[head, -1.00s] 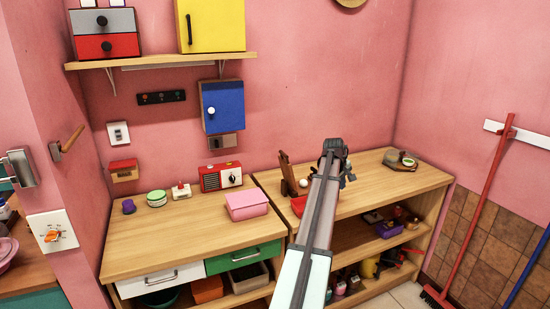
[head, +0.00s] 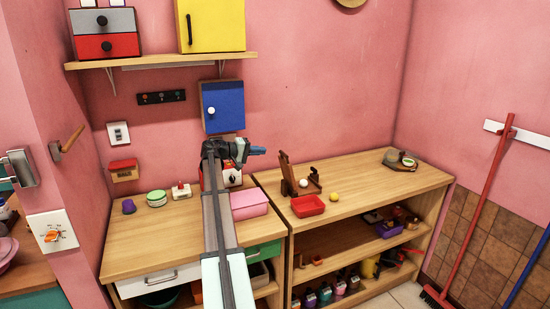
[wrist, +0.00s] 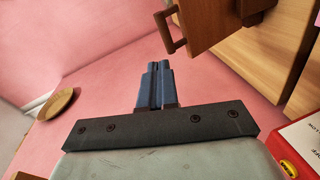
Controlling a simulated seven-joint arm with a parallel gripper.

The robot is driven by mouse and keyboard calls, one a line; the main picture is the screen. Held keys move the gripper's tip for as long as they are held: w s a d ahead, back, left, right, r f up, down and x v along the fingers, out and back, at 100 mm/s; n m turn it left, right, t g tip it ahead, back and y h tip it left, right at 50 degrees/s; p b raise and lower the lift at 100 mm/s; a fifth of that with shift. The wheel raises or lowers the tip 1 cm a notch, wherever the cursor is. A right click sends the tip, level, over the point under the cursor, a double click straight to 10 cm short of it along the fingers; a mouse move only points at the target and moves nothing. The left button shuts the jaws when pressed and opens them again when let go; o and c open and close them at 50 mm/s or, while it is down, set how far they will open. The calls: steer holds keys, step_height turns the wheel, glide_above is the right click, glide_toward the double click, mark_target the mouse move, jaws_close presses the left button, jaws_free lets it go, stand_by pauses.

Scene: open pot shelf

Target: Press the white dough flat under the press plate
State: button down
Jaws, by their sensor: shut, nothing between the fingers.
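The press plate (head: 286,172) stands raised and tilted to the left of the dough. In the wrist view, a brown wooden piece with a handle (wrist: 205,25), which looks like the press plate, is at the top beyond the fingertips. My gripper (head: 258,151) is shut and empty, left of the press and above the counter, pointing right. Its closed blue fingers also show in the wrist view (wrist: 158,68). The dough cannot be made out there.
A pink box (head: 249,204) sits below my gripper. A blue wall cabinet (head: 222,107) hangs just above it. The counter right of the yellow ball is mostly clear.

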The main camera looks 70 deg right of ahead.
mark_target(282, 154)
steer(key=w+a+f+n+g+h, duration=0.1)
steer(key=w+a+f+g, duration=0.2)
steer(key=w+a+f, duration=0.15)
steer(key=x, duration=1.3)
steer(key=shift+s, duration=0.2)
steer(key=shift+d, duration=0.15)
steer(key=shift+r, duration=0.15)
steer(key=shift+s+d+r+t, duration=0.2)
steer(key=shift+s+d+t, duration=0.05)
steer(key=shift+d+t, duration=0.05)
steer(key=s+d+r+t+y, duration=0.2)
steer(key=s+d+t+y, duration=0.3)
steer(key=s+d, duration=0.2)
steer(key=s+d+f+t+y, duration=0.4)
steer(key=s+d+f+y, duration=0.1)
steer(key=s+d+f, duration=0.3)
steer(key=shift+s+d+t, duration=0.25)
steer(key=shift+s+t, duration=0.05)
steer(key=shift+t, duration=0.1)
